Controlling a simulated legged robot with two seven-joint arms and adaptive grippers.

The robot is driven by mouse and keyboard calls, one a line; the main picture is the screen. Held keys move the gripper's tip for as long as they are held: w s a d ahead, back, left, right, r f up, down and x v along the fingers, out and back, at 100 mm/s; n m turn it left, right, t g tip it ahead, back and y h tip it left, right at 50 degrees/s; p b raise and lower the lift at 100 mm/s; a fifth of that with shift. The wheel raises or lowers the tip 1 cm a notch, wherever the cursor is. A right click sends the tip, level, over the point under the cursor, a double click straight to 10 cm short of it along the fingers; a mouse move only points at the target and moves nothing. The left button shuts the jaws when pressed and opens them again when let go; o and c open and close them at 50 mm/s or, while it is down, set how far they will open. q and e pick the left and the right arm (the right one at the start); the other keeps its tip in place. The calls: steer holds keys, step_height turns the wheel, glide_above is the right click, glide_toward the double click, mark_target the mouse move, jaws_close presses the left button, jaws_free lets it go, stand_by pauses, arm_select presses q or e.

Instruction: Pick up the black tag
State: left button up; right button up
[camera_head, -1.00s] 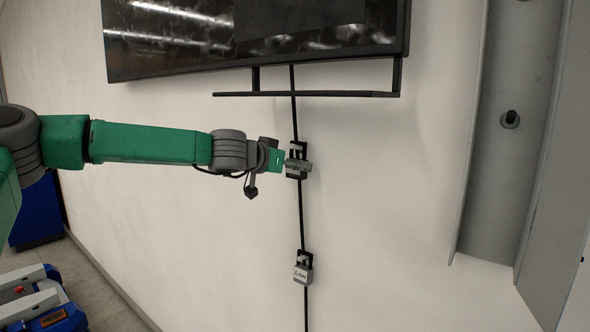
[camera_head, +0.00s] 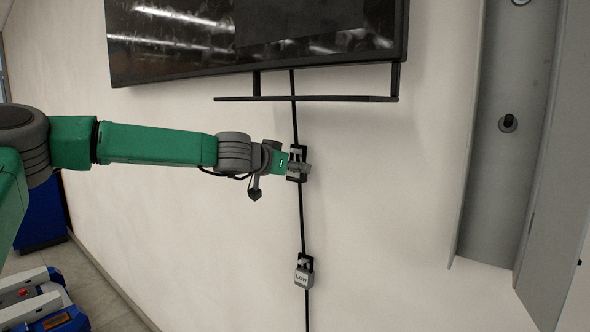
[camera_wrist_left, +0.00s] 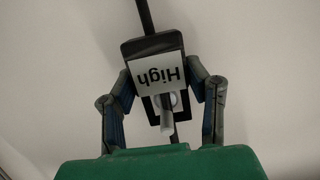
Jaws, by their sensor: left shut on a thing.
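A black tag (camera_wrist_left: 166,47) with a pale label reading "High", upside down in the left wrist view, sits on a black cord against the wall. In the head view it is the upper of two tags (camera_head: 303,178), partly hidden by my gripper. My left gripper (camera_head: 300,167) reaches it from the left. In the left wrist view the fingers of my left gripper (camera_wrist_left: 163,100) are on both sides of the tag, shut on it. A second black tag (camera_head: 309,263) with a grey "Low" label hangs lower on the cord. My right gripper is not in view.
A dark screen (camera_head: 200,45) with a black bar (camera_head: 330,99) below it is above the tag. A grey metal channel (camera_head: 500,170) stands at the right. A blue and white cart (camera_head: 35,300) is at the lower left. The wall between is bare.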

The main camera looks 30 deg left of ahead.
arm_select(q)
steer(key=f+p+v, duration=0.1)
steer(key=f+v, duration=0.1)
steer(key=v, duration=0.6)
steer(key=s+f+p+v, duration=0.1)
steer(key=f+p+v, duration=0.1)
steer(key=v, duration=0.7)
steer(key=shift+s, duration=0.4)
steer(key=shift+a, duration=0.15)
steer(key=o, duration=0.3)
steer(key=c, duration=0.3)
